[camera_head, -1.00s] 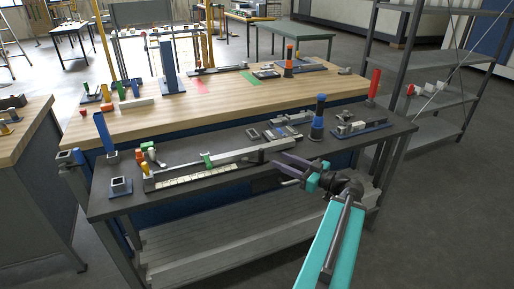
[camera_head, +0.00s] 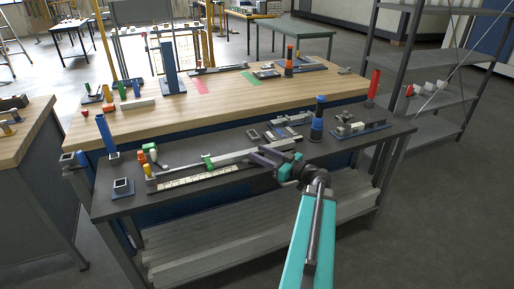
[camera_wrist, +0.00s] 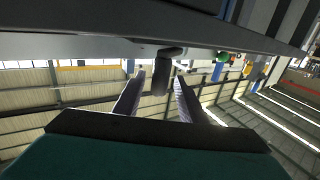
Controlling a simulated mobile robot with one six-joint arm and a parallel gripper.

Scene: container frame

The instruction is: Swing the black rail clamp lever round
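The rail (camera_head: 235,156) runs along the front of the dark bench in the head view. In the wrist view the dark, bent clamp lever (camera_wrist: 161,80) hangs from the underside of a long grey edge. My gripper (camera_wrist: 160,92) is open, with one finger on each side of the lever in the picture. Gaps show between the lever and both fingers, so it does not look gripped. In the head view my gripper (camera_head: 264,157) is at the right end of the rail, at the bench's front edge, and hides the lever there.
A green block (camera_head: 208,161) sits on the rail, with a pale scale strip (camera_head: 195,180) in front. A black and blue post (camera_head: 317,122) stands right of my gripper, and a fixture plate (camera_head: 362,130) lies farther right. Open floor lies at right.

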